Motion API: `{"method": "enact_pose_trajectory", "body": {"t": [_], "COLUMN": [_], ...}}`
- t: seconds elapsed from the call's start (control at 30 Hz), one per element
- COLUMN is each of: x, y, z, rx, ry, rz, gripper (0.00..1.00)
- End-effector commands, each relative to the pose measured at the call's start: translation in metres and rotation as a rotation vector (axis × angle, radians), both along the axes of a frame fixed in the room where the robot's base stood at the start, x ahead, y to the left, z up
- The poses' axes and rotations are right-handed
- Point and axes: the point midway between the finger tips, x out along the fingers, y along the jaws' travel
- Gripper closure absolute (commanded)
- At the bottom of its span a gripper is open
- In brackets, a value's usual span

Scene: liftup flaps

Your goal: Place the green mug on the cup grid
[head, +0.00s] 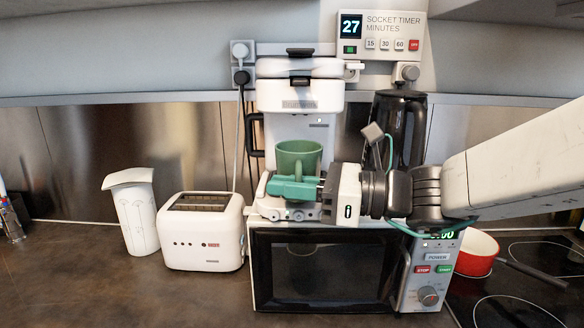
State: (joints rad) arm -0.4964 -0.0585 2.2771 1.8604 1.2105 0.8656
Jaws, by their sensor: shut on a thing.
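The green mug (299,157) is upright at the front of the white coffee maker (298,97), above the machine's base (290,210). My gripper (296,188) reaches in from the right, with its green fingers at the mug's lower part. It is shut on the mug. The fingers hide the mug's bottom and most of the cup grid, so I cannot tell whether the mug touches the grid.
The coffee maker stands on the microwave (320,270). A white toaster (201,232) and a white pitcher (135,215) are on the left. A black kettle (398,125) stands behind my arm. A red pan (480,252) sits on the hob at right.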

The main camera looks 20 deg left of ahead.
Motion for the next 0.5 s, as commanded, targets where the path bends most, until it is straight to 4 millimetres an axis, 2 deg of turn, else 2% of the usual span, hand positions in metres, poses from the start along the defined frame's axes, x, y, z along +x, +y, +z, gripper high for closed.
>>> {"method": "enact_pose_trajectory", "body": {"t": [0.03, 0.2, 0.5], "x": [0.014, 0.044, 0.067], "y": [0.003, 0.011, 0.017], "z": [-0.001, 0.000, 0.000], "rx": [-0.001, 0.000, 0.000], "ry": [0.000, 0.001, 0.000], "rz": [-0.001, 0.000, 0.002], "gripper": [1.00, 1.00, 1.00]}}
